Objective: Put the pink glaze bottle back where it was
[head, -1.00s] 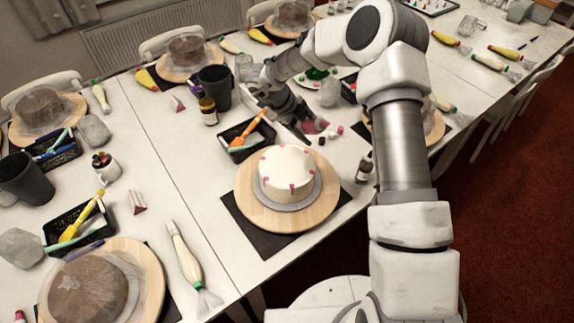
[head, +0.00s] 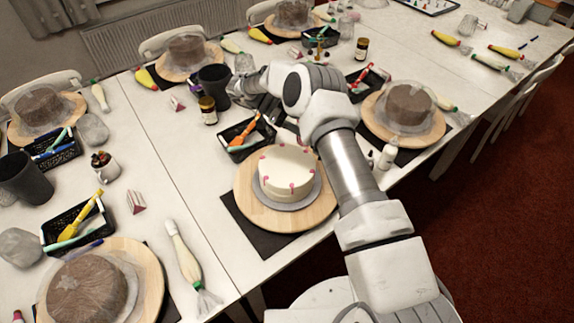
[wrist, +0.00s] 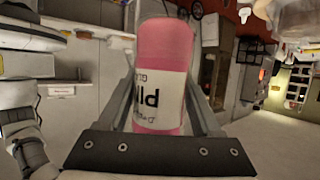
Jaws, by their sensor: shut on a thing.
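The pink glaze bottle (wrist: 162,100) is upright in the wrist view, with a pink top and base and a white label with black letters. My gripper (wrist: 165,78) is shut on it, one finger on each side. In the head view my gripper (head: 240,92) is beside the dark grey cup (head: 214,88), above the far part of the table. The bottle cannot be made out there; my wrist and arm seem to hide it. The wrist view shows nothing of the tabletop under the bottle.
A white cake with pink dots (head: 288,172) stands on a wooden turntable (head: 262,216). A small white bottle (head: 387,157) stands right of my arm. Bare table lies left of the turntable.

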